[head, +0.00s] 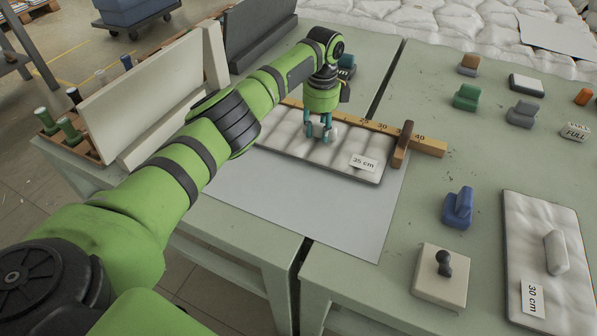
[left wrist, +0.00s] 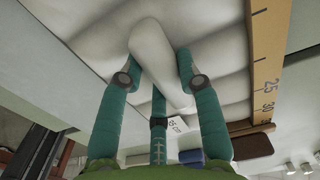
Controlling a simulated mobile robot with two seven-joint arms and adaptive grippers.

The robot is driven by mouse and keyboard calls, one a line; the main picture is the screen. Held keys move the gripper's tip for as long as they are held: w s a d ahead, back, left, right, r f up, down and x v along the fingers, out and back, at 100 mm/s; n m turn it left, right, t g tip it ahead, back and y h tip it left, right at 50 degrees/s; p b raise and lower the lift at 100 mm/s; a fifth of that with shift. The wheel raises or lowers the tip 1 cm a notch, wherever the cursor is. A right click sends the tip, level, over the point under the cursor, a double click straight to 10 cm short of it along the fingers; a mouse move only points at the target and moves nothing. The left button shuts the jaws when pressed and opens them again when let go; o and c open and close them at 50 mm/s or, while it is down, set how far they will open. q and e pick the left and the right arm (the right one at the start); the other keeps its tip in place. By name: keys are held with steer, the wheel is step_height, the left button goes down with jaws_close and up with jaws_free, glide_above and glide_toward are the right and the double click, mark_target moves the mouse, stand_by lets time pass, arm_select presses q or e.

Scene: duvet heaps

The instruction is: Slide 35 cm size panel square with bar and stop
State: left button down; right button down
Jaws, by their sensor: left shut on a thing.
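The quilted 35 cm panel (head: 290,139) lies flat on a grey sheet, its label facing up near its right end. The wooden bar (head: 428,146) with a number scale runs along its far edge, looking roughly parallel to it. The brown stop (head: 402,145) sits across the bar, close by the panel's right end; I cannot tell whether they touch. My left gripper (head: 318,130) is shut on the panel's white handle (left wrist: 158,50), its teal fingers around it in the left wrist view (left wrist: 162,78). My right gripper is not in view.
A 30 cm panel (head: 530,225) lies at the right, near a pale block with a dark knob (head: 440,275) and a blue block (head: 458,208). Several small blocks stand farther back. The grey sheet (head: 300,205) is bare in front of the panel.

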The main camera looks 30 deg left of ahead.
arm_select(q)
steer(key=shift+d+r, duration=0.1)
steer(key=shift+d, duration=0.05)
stand_by(0.4)
steer(key=shift+d+p, duration=0.15)
steer(key=shift+p, duration=0.2)
steer(key=shift+w+d, duration=0.1)
steer(key=shift+d, duration=0.35)
steer(key=c, duration=0.8)
jaws_free()
